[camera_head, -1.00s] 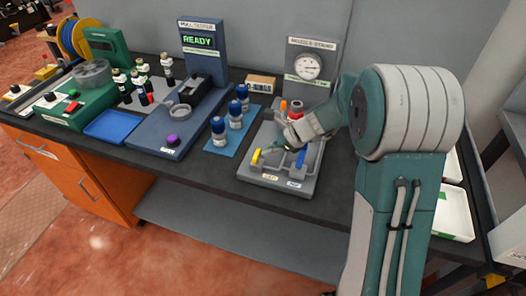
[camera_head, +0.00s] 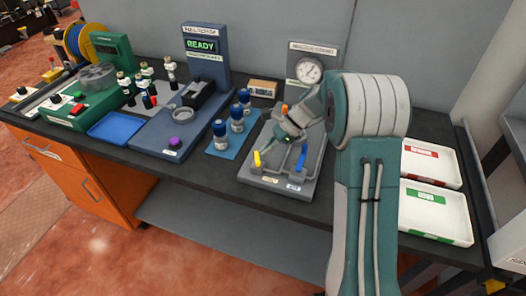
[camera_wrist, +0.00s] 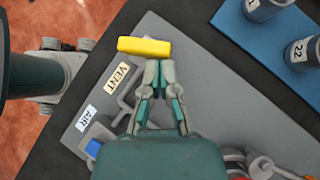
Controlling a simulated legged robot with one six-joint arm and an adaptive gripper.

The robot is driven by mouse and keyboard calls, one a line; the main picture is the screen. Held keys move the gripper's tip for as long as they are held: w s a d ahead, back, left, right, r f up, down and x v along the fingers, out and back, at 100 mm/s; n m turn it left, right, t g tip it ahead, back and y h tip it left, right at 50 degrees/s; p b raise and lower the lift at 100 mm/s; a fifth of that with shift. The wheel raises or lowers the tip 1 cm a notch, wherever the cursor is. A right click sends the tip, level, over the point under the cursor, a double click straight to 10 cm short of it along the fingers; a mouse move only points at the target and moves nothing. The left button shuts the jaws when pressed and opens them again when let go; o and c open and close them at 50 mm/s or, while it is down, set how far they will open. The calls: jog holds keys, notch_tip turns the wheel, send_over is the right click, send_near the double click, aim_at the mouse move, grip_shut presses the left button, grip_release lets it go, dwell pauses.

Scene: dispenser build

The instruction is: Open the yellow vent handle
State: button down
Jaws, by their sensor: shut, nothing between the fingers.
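The yellow vent handle (camera_head: 257,158) stands at the left front of the grey valve plate (camera_head: 277,184). In the wrist view the yellow handle (camera_wrist: 144,46) lies crosswise just past my fingertips, near the VENT label (camera_wrist: 117,76). My gripper (camera_wrist: 159,66) is shut and empty, its tips close to the handle's near side; I cannot tell whether they touch. In the head view my gripper (camera_head: 273,145) is behind and to the right of the handle. My wrist partly covers the back of the plate.
A blue handle (camera_head: 301,160) stands right of the yellow one, by the AIR label (camera_wrist: 87,118). Blue-capped bottles (camera_head: 237,119) stand on a blue mat to the left. A gauge panel (camera_head: 309,72) rises behind. White trays (camera_head: 435,212) lie to the right.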

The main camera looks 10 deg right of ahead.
jog(key=shift+w+a+n+g+h, duration=0.2)
jog(key=shift+n+g, duration=0.35)
jog(key=shift+n, duration=0.2)
jog(key=shift+w+a+n+g+h, duration=0.1)
jog(key=shift+w+n+g+h, duration=0.1)
jog(key=shift+n+g, duration=0.45)
jog(key=shift+w+a+n+g+h, duration=0.1)
jog(key=shift+a+n+g+h, duration=0.1)
jog(key=shift+n+g, duration=0.45)
jog(key=shift+n, duration=0.35)
jog(key=shift+w+a, duration=0.1)
jog(key=shift+a, duration=0.05)
dwell(0.4)
jog(key=shift+s, duration=0.8)
jog(key=v, duration=1.2)
